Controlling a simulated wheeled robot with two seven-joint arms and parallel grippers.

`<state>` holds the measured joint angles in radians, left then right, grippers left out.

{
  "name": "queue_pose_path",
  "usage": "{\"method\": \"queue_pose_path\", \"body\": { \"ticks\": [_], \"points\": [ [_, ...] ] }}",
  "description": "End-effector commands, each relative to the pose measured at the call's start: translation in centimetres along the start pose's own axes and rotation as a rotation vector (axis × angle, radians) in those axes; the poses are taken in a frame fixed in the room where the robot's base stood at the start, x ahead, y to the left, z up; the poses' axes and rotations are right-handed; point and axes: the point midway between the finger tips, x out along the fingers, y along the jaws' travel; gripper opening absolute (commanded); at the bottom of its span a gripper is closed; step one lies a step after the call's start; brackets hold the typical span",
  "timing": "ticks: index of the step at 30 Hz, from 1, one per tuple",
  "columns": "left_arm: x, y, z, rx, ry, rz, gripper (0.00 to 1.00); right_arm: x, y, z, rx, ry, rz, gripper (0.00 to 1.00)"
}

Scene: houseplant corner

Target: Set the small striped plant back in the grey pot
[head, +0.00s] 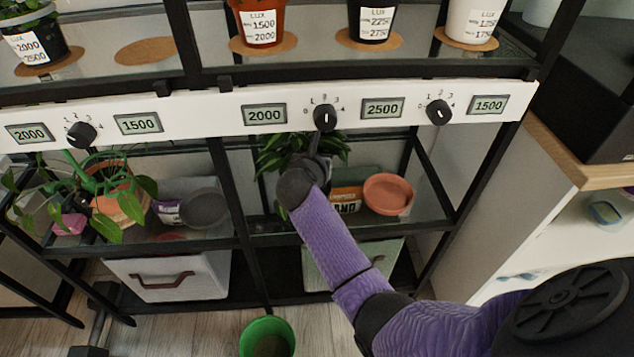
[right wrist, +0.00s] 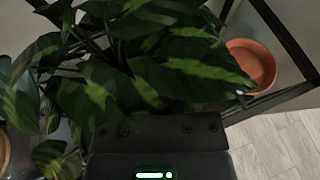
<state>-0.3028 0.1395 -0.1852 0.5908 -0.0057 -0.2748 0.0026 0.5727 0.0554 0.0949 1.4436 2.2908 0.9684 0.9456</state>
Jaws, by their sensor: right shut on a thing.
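The small striped plant (head: 275,155) has dark green leaves with paler green patches. In the head view it is at the right bay of the lower shelf, below the white control strip. My right gripper (head: 316,150) reaches in at the plant and is shut on it; the leaves hide the fingertips. In the right wrist view the plant (right wrist: 150,75) fills much of the picture in front of the gripper. A dark grey round vessel (head: 206,208) sits in the left bay; I cannot tell if it is the grey pot. My left gripper is not in view.
A terracotta dish (head: 388,194) and an orange-and-dark bag (head: 347,199) are right of my gripper. A trailing plant (head: 110,190) stands at left. Black shelf posts and the white dial strip (head: 215,117) frame the space. A green pot (head: 267,340) is on the floor.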

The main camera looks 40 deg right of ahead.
Motion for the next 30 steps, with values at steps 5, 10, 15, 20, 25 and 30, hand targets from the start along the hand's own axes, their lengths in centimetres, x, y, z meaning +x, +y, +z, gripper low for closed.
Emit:
{"method": "queue_pose_path", "body": {
  "ticks": [5,10,15,20,25,30],
  "points": [
    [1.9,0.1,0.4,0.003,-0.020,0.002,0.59,1.2,-0.2,-2.8,-0.005,0.004,-0.003,0.00],
    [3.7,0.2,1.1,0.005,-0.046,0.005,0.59,2.4,-0.3,-5.4,-0.009,0.006,-0.005,0.00],
    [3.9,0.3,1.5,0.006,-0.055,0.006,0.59,2.5,-0.3,-5.8,-0.002,0.003,-0.003,0.00],
    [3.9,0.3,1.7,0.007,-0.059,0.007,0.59,2.5,-0.2,-5.9,-0.002,0.003,-0.003,0.00],
    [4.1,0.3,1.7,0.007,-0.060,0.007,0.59,2.7,-0.2,-6.2,-0.003,0.003,-0.003,0.19],
    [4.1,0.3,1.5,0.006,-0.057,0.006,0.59,2.7,-0.2,-6.1,-0.003,0.002,-0.003,0.45]
  ]
}}
